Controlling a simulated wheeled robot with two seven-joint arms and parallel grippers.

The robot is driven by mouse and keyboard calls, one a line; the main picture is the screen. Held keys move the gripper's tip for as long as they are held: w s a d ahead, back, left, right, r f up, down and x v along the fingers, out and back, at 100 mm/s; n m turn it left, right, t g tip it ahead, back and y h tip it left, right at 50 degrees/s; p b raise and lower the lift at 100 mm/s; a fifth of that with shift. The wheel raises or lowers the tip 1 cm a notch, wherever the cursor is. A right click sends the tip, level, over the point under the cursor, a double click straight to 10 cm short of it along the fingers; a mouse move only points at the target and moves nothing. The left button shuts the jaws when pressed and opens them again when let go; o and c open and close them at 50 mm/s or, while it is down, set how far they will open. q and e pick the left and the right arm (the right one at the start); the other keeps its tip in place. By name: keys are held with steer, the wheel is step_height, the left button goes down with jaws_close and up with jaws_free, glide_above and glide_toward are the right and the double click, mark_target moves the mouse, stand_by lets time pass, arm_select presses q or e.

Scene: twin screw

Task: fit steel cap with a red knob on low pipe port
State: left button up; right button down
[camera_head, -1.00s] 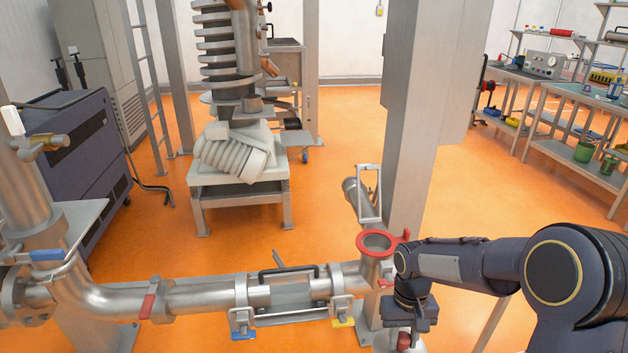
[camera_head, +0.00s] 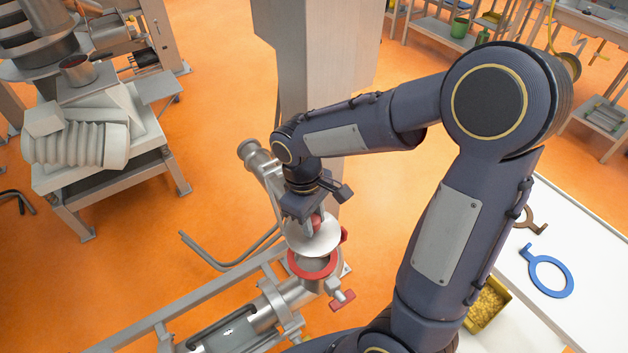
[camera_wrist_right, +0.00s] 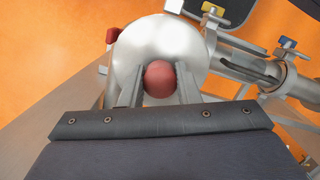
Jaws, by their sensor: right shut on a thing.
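The steel cap (camera_head: 318,238) is a round, shiny disc with a red knob (camera_head: 316,222) on top. My right gripper (camera_head: 314,218) is shut on the red knob and holds the cap just above the low pipe port (camera_head: 313,265), which has a red ring around its open mouth. The cap appears slightly behind the port's centre and part of the opening shows in front of it. In the right wrist view the two fingers grip the knob (camera_wrist_right: 159,80), and the cap (camera_wrist_right: 155,45) hides the port beneath. My left gripper is not in view.
A red clamp handle (camera_head: 342,300) is at the port's near side. A grey column (camera_head: 305,90) stands behind.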

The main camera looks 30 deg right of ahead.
steer(key=shift+s+f+b, duration=0.1)
steer(key=shift+f+b, duration=0.4)
steer(key=shift+b, duration=0.1)
steer(key=shift+f+b, duration=0.55)
steer(key=shift+f, duration=0.1)
steer(key=shift+f+b, duration=2.75)
steer(key=shift+f, duration=0.7)
steer(key=shift+f, duration=0.25)
steer(key=c, duration=1)
jaws_free()
steer(key=r, duration=0.5)
steer(key=w+r, duration=0.1)
steer(key=r, duration=0.1)
steer(key=shift+a+r, duration=0.15)
steer(key=shift+a, duration=0.05)
steer(key=shift+r, duration=0.2)
